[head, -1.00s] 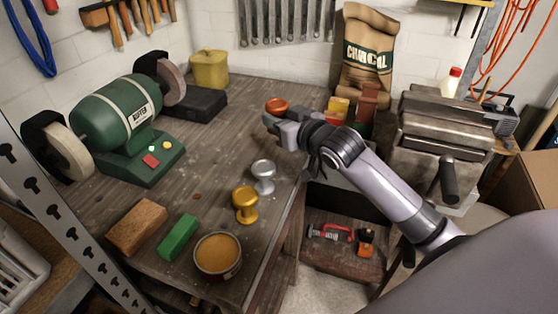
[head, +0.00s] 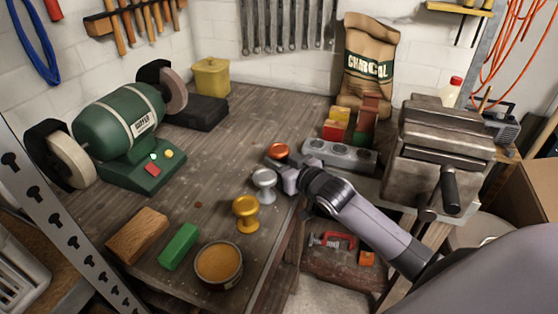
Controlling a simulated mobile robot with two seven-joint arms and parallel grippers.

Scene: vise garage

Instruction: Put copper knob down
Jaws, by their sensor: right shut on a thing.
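The copper knob (head: 278,151) is orange, and its top shows just above the fingers of my right gripper (head: 284,168), which is shut on it. The knob's lower part is hidden behind the gripper and the silver knob, so I cannot tell whether it touches the bench. The silver knob (head: 264,181) stands upright just in front and to the left. A gold knob (head: 246,212) stands upright nearer the front. All are by the right edge of the wooden workbench (head: 225,130). My left gripper is not in view.
A green buffer (head: 118,125) stands at the left. A wooden block (head: 137,234), a green bar (head: 179,246) and a tin of brown paste (head: 219,265) lie at the front. A grey power strip (head: 340,156) and a vise (head: 442,150) are to the right. The bench middle is clear.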

